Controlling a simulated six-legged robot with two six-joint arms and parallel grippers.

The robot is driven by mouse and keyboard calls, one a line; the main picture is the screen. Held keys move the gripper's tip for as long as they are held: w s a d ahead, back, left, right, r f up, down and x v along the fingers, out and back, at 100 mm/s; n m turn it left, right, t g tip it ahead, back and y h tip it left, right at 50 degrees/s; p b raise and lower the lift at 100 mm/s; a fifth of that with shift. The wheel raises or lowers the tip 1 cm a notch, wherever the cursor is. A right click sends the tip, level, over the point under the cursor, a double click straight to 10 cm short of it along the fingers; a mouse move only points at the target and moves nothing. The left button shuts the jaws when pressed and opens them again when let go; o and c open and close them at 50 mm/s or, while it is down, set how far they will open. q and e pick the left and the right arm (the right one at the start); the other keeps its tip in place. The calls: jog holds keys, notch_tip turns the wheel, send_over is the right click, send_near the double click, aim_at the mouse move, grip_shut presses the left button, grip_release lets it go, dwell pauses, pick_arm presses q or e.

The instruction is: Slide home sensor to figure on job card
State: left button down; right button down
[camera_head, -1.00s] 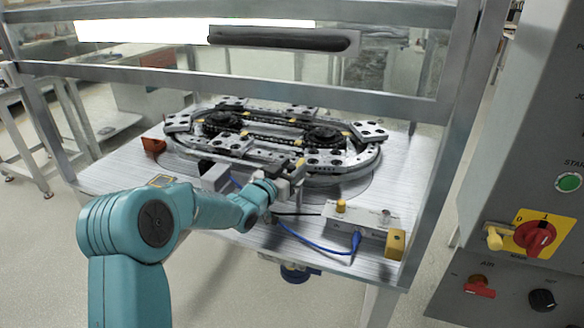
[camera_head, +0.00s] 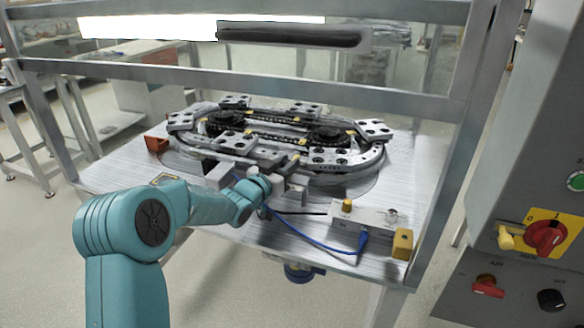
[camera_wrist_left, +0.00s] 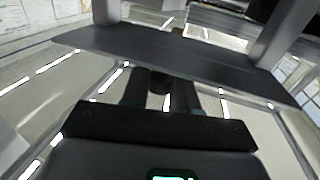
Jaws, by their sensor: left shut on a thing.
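My left gripper (camera_head: 282,186) is at the near edge of the oval ring track (camera_head: 400,150), low over the table. It is shut on a small pale grey block, which I take to be the home sensor (camera_head: 297,189); the wrist hides part of it. A blue cable passes close to the gripper. The left wrist view shows grey posts and dark bars, with no clear fingertips. My right gripper is not in view.
A grey box (camera_head: 370,222) with a yellow knob and the blue cable (camera_head: 310,240) sits right of the gripper. An orange-brown bin (camera_head: 156,144) is at the left. Metal frame bars (camera_head: 250,77) cross above the table. A control panel (camera_head: 500,250) stands at the right.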

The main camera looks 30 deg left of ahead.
pick_arm(q)
jog(key=shift+s+a, duration=0.15)
jog(key=shift+a, duration=0.35)
jog(key=c, duration=1)
grip_release()
jog(key=shift+d, duration=0.1)
jog(key=shift+o, duration=0.2)
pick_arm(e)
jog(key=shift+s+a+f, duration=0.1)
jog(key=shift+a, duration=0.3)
pick_arm(q)
jog(key=s, duration=1.6)
jog(key=shift+s+d+b, duration=0.15)
jog(key=shift+b, duration=0.25)
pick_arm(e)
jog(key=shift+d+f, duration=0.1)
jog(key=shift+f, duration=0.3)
